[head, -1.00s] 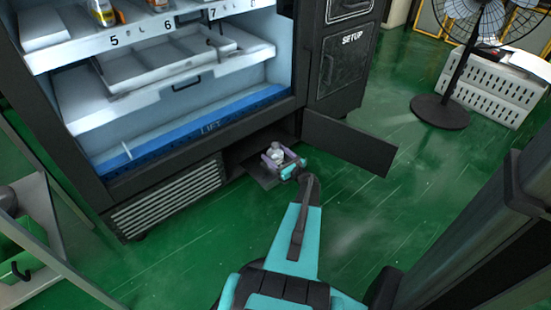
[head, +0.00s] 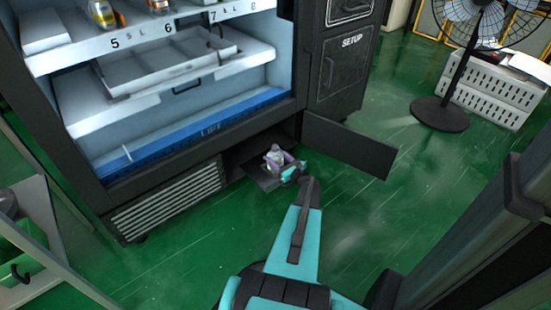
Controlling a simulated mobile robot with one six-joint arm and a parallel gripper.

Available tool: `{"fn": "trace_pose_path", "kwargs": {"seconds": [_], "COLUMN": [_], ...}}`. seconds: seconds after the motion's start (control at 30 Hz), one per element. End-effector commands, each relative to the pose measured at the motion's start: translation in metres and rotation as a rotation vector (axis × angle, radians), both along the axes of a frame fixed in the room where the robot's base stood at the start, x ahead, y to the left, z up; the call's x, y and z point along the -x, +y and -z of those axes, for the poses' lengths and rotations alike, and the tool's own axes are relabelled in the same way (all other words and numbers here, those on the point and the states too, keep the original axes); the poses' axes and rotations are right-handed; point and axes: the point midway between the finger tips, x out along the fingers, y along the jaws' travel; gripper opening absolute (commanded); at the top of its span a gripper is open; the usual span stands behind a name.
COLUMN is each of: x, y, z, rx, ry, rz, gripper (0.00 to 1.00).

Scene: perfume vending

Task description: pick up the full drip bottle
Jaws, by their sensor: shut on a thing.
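The drip bottle (head: 274,156) is a small, pale, whitish bottle low at the open compartment at the bottom of the vending machine. My gripper (head: 277,160), with purple-grey fingers and a teal wrist, is shut on it. The bottle's top shows above the fingers, and it looks roughly upright. Its lower part is hidden by the fingers. The fill level is too small to tell. The bottle is in front of the compartment's opening, over the dark tray or shelf (head: 262,182); I cannot tell whether it touches it.
The compartment's dark door (head: 350,145) stands open to the right of my gripper. A vent grille (head: 168,202) is to the left. The blue lift strip (head: 190,128) and shelves are above. A fan (head: 440,112) and white crates (head: 492,90) stand at right. The green floor in front is clear.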

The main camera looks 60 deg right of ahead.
Motion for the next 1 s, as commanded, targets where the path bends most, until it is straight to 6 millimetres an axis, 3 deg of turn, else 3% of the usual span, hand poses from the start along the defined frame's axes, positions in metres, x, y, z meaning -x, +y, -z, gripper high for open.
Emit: {"fn": "trace_pose_path", "kwargs": {"seconds": [0.63, 1.0], "x": [0.000, 0.000], "y": [0.000, 0.000], "z": [-0.085, -0.100], "rx": [0.002, 0.001], "ry": [-0.003, -0.002], "rz": [0.000, 0.000], "gripper": [0.18, 0.18]}}
